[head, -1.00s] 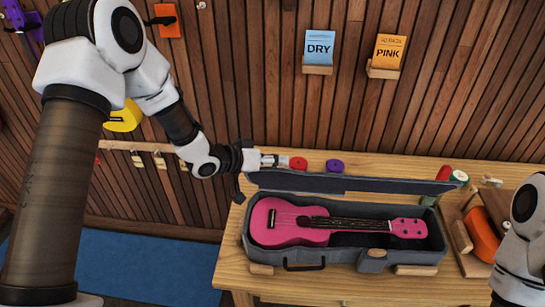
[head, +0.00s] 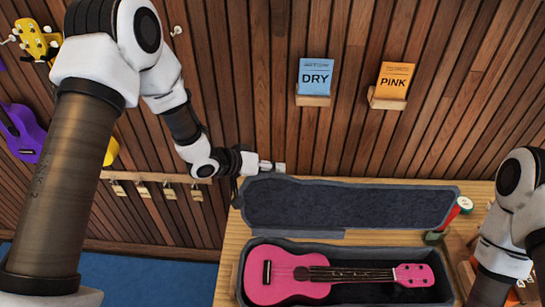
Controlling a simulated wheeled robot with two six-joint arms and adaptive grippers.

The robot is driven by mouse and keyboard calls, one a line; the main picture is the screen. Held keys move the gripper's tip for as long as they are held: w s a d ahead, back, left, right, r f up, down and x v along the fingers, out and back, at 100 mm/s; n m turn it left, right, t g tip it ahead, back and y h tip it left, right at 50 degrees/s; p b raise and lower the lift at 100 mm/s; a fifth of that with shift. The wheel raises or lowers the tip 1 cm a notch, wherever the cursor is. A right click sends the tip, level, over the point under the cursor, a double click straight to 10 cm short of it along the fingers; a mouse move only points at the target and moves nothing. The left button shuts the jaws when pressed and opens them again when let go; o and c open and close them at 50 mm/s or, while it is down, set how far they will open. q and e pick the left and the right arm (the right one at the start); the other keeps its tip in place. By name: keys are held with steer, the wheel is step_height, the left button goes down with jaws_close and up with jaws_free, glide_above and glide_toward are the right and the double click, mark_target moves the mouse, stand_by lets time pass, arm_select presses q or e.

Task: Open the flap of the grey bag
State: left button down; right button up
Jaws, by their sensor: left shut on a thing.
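The grey bag (head: 240,272) is a case-shaped bag on the wooden table, at the bottom centre of the head view. Its grey flap (head: 345,205) is raised along the far side, with its dark inner lining facing me. A pink ukulele (head: 290,273) lies inside the bag. My left gripper (head: 266,167) is at the flap's upper left edge, shut on it; its fingertips are small in the picture. My right arm comes in at the right edge, and its gripper is not in view.
The table (head: 232,235) stands against a slatted wood wall. Ukuleles hang on the wall at left.

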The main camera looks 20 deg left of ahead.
arm_select(q)
steer(key=shift+s+f, duration=0.35)
steer(key=shift+f, duration=0.45)
arm_select(e)
steer(key=shift+w, duration=0.25)
arm_select(q)
steer(key=c, duration=0.9)
jaws_free()
steer(key=shift+s, duration=0.1)
steer(key=shift+o, duration=0.2)
steer(key=shift+w, duration=0.3)
steer(key=v, duration=1.2)
steer(key=shift+w+r, duration=0.2)
steer(key=shift+r, duration=0.1)
arm_select(e)
steer(key=shift+w+r, duration=0.1)
steer(key=shift+w, duration=0.05)
arm_select(q)
steer(key=shift+a, duration=0.1)
arm_select(e)
steer(key=shift+a, duration=0.1)
